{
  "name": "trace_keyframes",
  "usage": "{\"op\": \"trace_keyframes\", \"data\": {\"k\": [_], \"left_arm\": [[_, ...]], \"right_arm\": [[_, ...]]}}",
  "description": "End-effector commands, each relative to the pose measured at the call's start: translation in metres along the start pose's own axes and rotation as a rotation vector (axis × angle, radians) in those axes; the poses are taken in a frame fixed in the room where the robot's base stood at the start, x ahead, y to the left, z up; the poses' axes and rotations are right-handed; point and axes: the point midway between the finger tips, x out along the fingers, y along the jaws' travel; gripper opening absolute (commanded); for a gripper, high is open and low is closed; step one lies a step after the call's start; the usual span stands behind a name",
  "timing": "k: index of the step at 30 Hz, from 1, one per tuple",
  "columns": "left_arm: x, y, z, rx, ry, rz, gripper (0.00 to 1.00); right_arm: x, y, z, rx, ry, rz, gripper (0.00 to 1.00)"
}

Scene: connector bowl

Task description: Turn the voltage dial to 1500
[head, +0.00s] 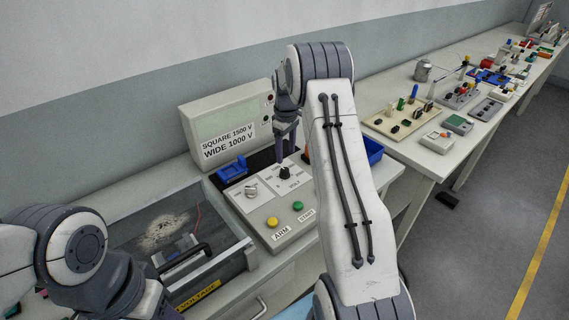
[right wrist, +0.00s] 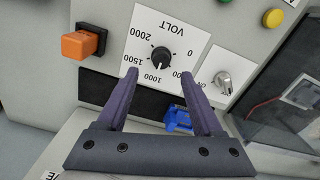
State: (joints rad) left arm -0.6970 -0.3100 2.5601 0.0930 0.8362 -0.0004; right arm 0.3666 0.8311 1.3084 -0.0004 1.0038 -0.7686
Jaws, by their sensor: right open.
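The voltage dial is a black round knob (head: 285,173) on a white VOLT plate; it also shows in the right wrist view (right wrist: 161,59). Its scale carries 0, 1000, 1500 and 2000, upside down in that view. I cannot tell surely which mark its pointer faces. My right gripper (head: 287,140) hangs above the dial, fingers downward. In the right wrist view its two fingers (right wrist: 159,73) are spread and empty, with the dial between and beyond the tips. My left arm shows at lower left in the head view, but its gripper is not visible.
A silver knob (head: 252,190), yellow ARM button (head: 272,222) and green START button (head: 298,206) sit near the dial. An orange block-shaped switch (right wrist: 84,42) stands across from the silver knob. Blue connector (head: 232,170) and meter box (head: 228,122) are behind. Blue bin (head: 374,150) is right.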

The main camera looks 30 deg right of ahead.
Motion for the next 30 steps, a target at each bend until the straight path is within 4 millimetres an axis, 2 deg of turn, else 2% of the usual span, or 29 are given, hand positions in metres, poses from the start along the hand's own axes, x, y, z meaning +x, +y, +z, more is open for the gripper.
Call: {"op": "trace_keyframes", "data": {"k": [6, 10, 15, 23, 26, 28, 29, 30], "left_arm": [[-0.011, 0.001, -0.001, 0.0, 0.0, 0.0, 0.5], [-0.015, 0.001, -0.001, 0.0, 0.0, 0.0, 0.5], [-0.017, 0.001, -0.001, 0.0, 0.0, 0.0, 0.5], [-0.016, 0.001, -0.001, 0.0, 0.0, 0.0, 0.5], [-0.016, 0.001, -0.001, 0.0, 0.0, 0.0, 0.5], [-0.016, 0.001, -0.001, 0.0, 0.0, 0.0, 0.5], [-0.016, 0.001, -0.001, 0.0, 0.0, 0.0, 0.5], [-0.016, 0.001, -0.001, 0.0, 0.0, 0.0, 0.5]], "right_arm": [[0.041, -0.003, -0.002, -0.004, -0.002, -0.003, 0.68], [0.058, -0.003, -0.003, -0.003, -0.001, -0.002, 0.68], [0.069, -0.002, -0.002, -0.002, 0.0, 0.0, 0.68], [0.07, 0.0, 0.0, 0.001, 0.001, 0.001, 0.68], [0.07, 0.0, 0.0, 0.001, 0.001, 0.001, 0.34], [0.07, 0.0, 0.0, 0.001, 0.001, 0.001, 0.07], [0.07, 0.0, 0.0, 0.001, 0.001, 0.001, 0.0], [0.07, 0.0, 0.0, 0.001, 0.001, 0.001, 0.0]]}}
